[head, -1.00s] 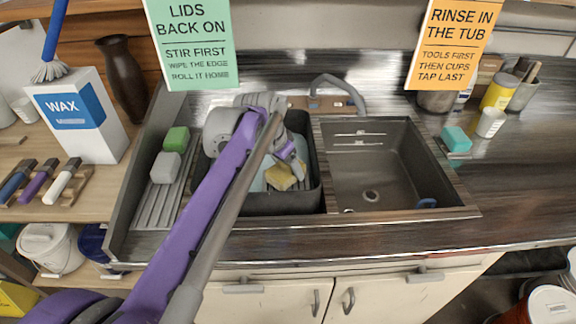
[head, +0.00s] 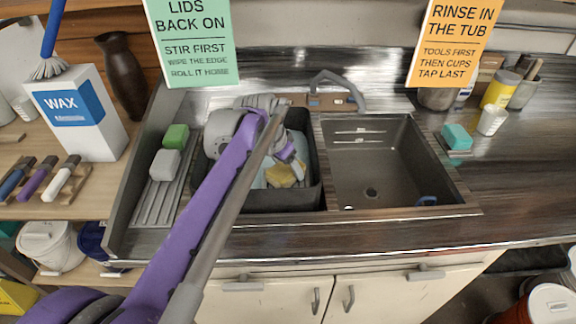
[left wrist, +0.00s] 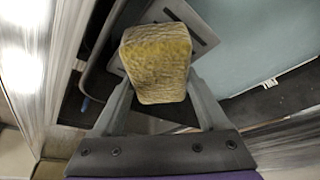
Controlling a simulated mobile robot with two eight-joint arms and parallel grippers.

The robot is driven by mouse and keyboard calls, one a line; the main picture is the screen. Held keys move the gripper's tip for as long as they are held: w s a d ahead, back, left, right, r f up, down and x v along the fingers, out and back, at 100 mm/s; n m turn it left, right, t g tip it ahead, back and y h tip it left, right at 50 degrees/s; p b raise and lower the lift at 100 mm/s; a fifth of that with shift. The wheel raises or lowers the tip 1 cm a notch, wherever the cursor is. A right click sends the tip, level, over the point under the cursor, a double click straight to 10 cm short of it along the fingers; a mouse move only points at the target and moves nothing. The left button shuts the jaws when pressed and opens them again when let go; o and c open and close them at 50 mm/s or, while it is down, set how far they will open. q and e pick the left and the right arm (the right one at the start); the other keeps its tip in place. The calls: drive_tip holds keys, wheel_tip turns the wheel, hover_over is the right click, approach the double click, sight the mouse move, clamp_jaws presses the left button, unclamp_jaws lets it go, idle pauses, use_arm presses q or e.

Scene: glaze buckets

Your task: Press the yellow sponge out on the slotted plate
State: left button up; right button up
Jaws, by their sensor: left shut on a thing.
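The yellow sponge (head: 281,176) is in the left basin, held by my left gripper (head: 292,165). In the left wrist view the sponge (left wrist: 157,65) sits between the two fingers, which are shut on it. A pale grey slotted plate (left wrist: 203,37) shows behind the sponge, partly covered by it. I cannot tell whether the sponge touches the plate. My right gripper is in neither view.
The dark left basin (head: 262,201) has pale blue contents beside the sponge. A tap (head: 336,80) stands behind. The right basin (head: 375,160) is mostly empty. Green (head: 176,137) and grey (head: 165,165) sponges lie on the ribbed drainer (head: 158,205) at left.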

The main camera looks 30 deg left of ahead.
use_arm(q)
drive_tip(key=shift+f, duration=0.65)
idle(2.5)
idle(0.4)
drive_tip(key=shift+r+p, duration=3.05)
drive_tip(key=shift+r, duration=0.5)
